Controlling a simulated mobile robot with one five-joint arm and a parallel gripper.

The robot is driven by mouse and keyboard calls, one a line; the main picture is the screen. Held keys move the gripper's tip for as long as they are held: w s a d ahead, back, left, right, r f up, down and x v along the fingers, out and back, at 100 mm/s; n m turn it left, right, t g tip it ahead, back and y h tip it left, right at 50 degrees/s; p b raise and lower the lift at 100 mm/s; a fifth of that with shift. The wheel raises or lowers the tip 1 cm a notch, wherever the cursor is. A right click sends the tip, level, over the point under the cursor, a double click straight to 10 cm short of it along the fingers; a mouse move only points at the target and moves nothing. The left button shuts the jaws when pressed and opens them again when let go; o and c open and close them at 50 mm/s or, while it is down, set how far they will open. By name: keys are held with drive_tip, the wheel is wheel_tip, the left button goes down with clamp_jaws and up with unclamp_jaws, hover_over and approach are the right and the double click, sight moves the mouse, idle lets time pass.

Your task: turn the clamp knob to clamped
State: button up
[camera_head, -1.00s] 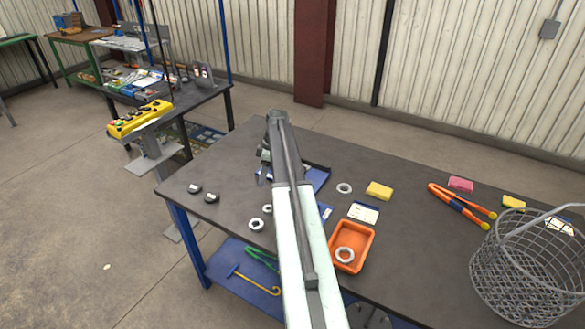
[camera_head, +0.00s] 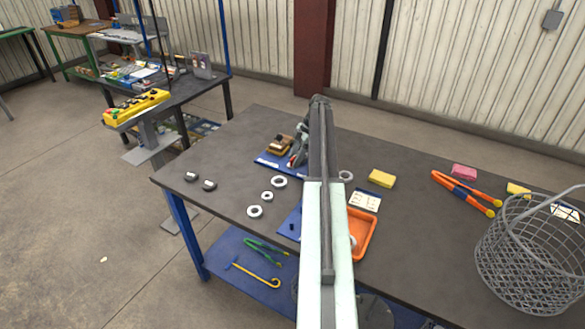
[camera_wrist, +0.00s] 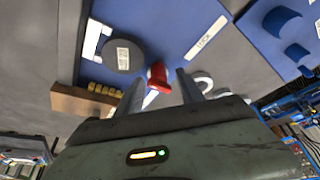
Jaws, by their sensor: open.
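The clamp board (camera_wrist: 165,25) is a blue plate with a white LOCK label and a dark round disc bearing a small label. A red knob (camera_wrist: 157,75) shows in the wrist view just beside the disc. My gripper (camera_wrist: 160,77) is open, with a fingertip on either side of the red knob in that view; I cannot tell whether they touch it. In the head view the blue board (camera_head: 270,166) is partly hidden behind my arm, with a brown block (camera_head: 281,145) on it. The knob's setting cannot be read.
Metal rings (camera_head: 279,182) and two dark nuts (camera_head: 209,185) lie left of my arm. The table's back middle is clear.

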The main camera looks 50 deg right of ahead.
drive_tip(key=shift+w+a+f, duration=0.1)
drive_tip(key=shift+f, duration=0.3)
drive_tip(key=shift+r, duration=0.1)
clamp_jaws()
drive_tip(key=shift+a, duration=0.1)
